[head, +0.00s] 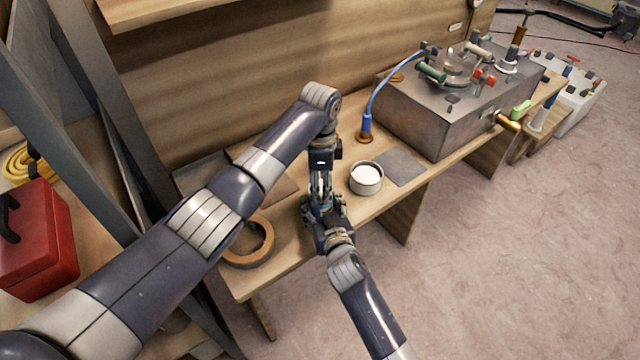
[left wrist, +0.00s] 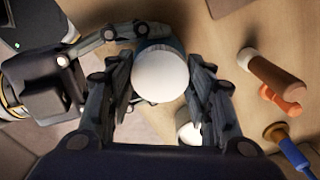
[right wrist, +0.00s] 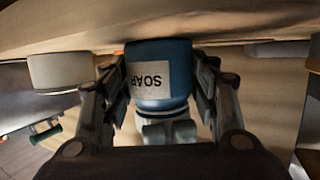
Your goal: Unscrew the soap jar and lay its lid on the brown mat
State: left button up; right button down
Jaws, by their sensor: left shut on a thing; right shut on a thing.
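Whether lid and jar are still joined cannot be told. In the head view my grippers mostly hide the jar, the left (head: 320,188) above it. The brown mat (head: 279,188) lies flat, partly behind my left arm, with nothing visible on it.
A white-topped round tin (head: 366,180) stands close right of the grippers, before a grey mat (head: 402,166). A tape ring (head: 249,243) lies front left. A brown-handled tool (left wrist: 275,72) and a blue-cabled item (head: 366,127) stand behind. A metal box (head: 440,110) fills the right.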

pick_arm(q)
jog(key=n, duration=0.7)
jog(key=shift+n, duration=0.4)
jog(key=n, duration=0.3)
jog(key=shift+n, duration=0.4)
jog(key=n, duration=0.3)
jog(key=shift+n, duration=0.3)
jog(key=n, duration=0.5)
jog(key=shift+n, duration=0.4)
jog(key=n, duration=0.6)
jog(key=o, duration=1.2)
